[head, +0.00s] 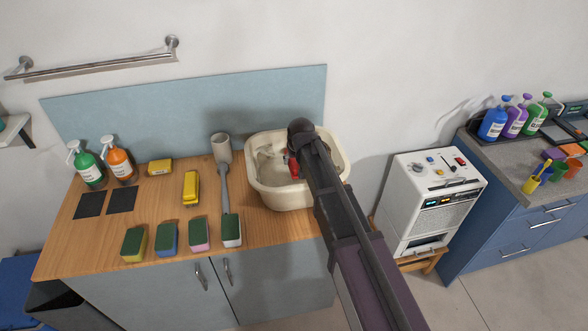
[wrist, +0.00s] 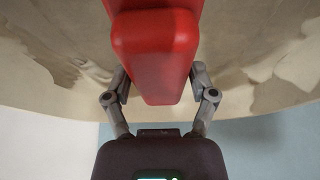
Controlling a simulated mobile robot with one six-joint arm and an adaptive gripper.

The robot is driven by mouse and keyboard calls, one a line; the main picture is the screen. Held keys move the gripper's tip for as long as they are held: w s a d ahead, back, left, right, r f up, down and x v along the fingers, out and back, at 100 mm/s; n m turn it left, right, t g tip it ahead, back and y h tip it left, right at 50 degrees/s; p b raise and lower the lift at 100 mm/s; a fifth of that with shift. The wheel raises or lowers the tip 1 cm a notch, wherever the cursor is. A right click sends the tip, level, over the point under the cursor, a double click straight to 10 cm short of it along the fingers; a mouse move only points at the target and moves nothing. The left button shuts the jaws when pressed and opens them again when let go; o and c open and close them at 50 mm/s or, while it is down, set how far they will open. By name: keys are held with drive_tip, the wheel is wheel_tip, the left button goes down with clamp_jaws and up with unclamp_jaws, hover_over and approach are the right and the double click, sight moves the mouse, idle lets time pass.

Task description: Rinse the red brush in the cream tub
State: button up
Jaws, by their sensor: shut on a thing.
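The cream tub (head: 268,197) sits at the right end of the wooden counter, with some water-like shading inside. My arm reaches over it from the lower right. The red brush (head: 293,166) shows as a small red piece inside the tub's outline, mostly hidden by my arm. In the wrist view, the red brush (wrist: 158,55) fills the upper middle, between the fingers of my gripper (wrist: 160,92), which is shut on it. The tub's pale wall (wrist: 50,85) lies behind it. The brush's far end is out of view, so I cannot tell whether it touches the water.
On the counter (head: 70,255) left of the tub stand a grey cup (head: 221,148), a grey long-handled tool (head: 225,190), several sponges (head: 166,238), a yellow brush (head: 191,188) and two spray bottles (head: 119,161). A white machine (head: 430,205) stands right of the counter.

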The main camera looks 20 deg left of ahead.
drive_tip(key=shift+w+r+p, duration=0.1)
drive_tip(key=shift+r+p, duration=3.1)
drive_tip(key=shift+r, duration=0.25)
drive_tip(key=shift+r+p, duration=2)
drive_tip(key=shift+r, duration=0.1)
wheel_tip(320, 180, up, 6)
drive_tip(key=p, duration=0.6)
drive_tip(key=shift+f, duration=0.25)
wheel_tip(320, 180, down, 15)
drive_tip(key=b, duration=1.5)
